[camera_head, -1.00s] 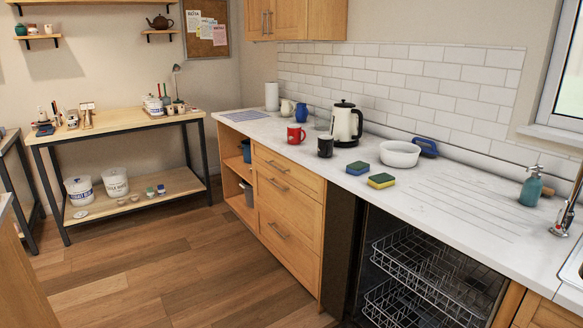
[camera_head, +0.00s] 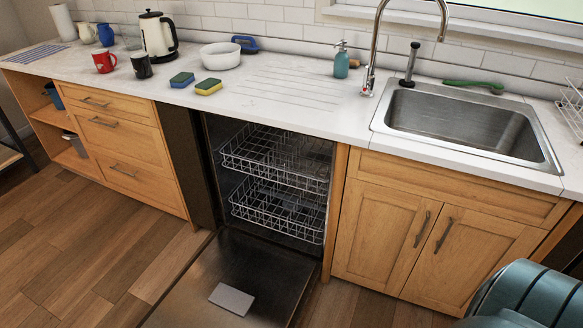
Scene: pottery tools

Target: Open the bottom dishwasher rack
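The dishwasher stands open under the counter, its dark door (camera_head: 210,285) folded down flat near the floor. The bottom rack (camera_head: 278,212) is a white wire basket inside the cavity, below the top rack (camera_head: 272,160). Both racks look empty and sit within the cavity. A pale grey rectangular block (camera_head: 231,299) shows on the inner face of the door. Neither of my grippers is in view.
The counter (camera_head: 290,100) above holds two sponges (camera_head: 195,83), a white bowl (camera_head: 220,56), a kettle and mugs. A sink (camera_head: 460,120) is at right above closed cabinets (camera_head: 395,225). A rounded teal-grey part (camera_head: 530,300) shows at bottom right. Wooden floor lies clear at left.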

